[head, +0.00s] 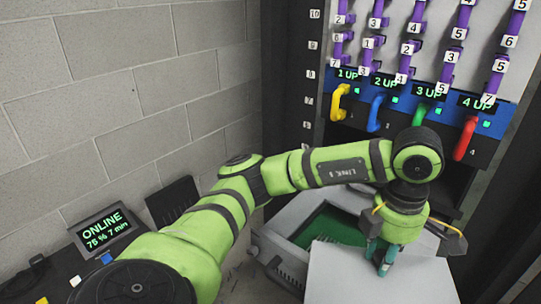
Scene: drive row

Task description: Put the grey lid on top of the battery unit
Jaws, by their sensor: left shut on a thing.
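The grey lid (345,278) is a flat pale panel at the bottom right of the head view. My left gripper (382,262) points down and is shut on the lid near its far edge. The open grey case of the battery unit (269,241) lies behind and left of the lid, with a green board (333,228) showing inside. The lid and my left arm hide part of the case. I cannot tell whether the lid touches the case. My right gripper is not in view.
A tall rack holds numbered purple levers (408,47) and a blue strip (405,88) with yellow, blue, green and red handles, close behind my arm. A block wall (130,85) stands at left. A screen (103,231) reads ONLINE, 75%, 7 min.

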